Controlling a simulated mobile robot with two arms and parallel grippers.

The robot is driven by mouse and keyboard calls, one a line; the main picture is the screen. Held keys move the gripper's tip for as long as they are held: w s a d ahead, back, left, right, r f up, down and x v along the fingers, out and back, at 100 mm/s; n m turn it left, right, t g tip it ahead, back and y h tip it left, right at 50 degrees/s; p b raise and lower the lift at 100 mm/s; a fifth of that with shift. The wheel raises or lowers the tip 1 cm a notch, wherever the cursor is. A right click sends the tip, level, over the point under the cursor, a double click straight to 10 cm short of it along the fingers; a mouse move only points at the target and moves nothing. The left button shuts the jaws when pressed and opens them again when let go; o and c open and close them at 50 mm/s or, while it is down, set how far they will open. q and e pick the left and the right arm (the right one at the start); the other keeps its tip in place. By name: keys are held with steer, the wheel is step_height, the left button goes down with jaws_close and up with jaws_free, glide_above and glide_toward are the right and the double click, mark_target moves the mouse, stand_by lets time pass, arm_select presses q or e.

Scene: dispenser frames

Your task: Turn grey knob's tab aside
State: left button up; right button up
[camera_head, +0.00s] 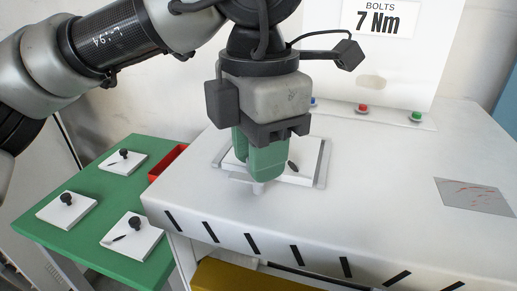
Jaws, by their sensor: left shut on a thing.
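A white block (298,180) sits in a metal holder (322,165) on the white bench. A short dark piece (293,167) shows on the block, just right of my fingers; I cannot tell if it is the tab or a mark. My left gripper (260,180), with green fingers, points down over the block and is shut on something. The fingers hide what they hold; it appears to be the grey knob. A small pale tip shows below the fingers. The knob's tab cannot be made out clearly. My right gripper is not in view.
A green table (92,240) at the left bears several white blocks with dark knobs, such as this block (134,237). A red tray (165,163) lies beside the bench. Coloured buttons (363,108) line the back panel. A grey plate (475,196) lies at the right.

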arm_select(q)
steer(key=shift+r, duration=0.1)
steer(key=o, duration=0.9)
step_height(320, 180, up, 11)
steer(key=shift+f+p, duration=0.15)
steer(key=shift+p, duration=0.45)
